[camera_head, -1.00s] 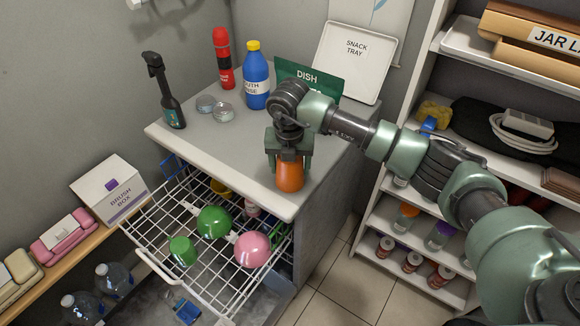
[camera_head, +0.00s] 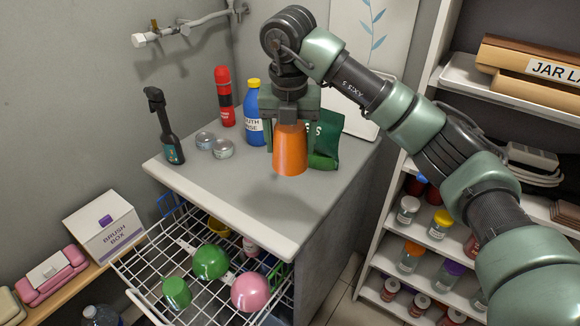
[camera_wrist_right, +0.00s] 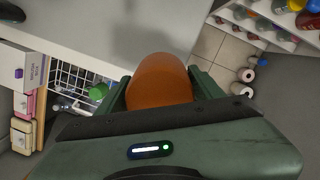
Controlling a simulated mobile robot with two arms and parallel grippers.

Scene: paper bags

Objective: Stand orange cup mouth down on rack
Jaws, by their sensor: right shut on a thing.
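My right gripper (camera_head: 291,119) is shut on the orange cup (camera_head: 290,150) and holds it above the counter. The cup is about upright in line with the gripper, wider end low; its mouth is hidden. In the right wrist view the cup (camera_wrist_right: 160,80) sits between the two fingers. The white wire rack (camera_head: 150,262) is pulled out below the counter, lower left of the cup. It holds a green cup (camera_head: 176,292), a green bowl (camera_head: 210,261) and a pink bowl (camera_head: 250,291), rounded sides up. My left gripper is not in view.
On the counter (camera_head: 220,188) stand a black spray bottle (camera_head: 170,140), two small tins (camera_head: 222,149), a red bottle (camera_head: 225,95), a blue bottle (camera_head: 254,110) and a green packet (camera_head: 325,147). The counter's front edge overhangs the rack's back. Shelves of jars (camera_head: 409,210) stand right.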

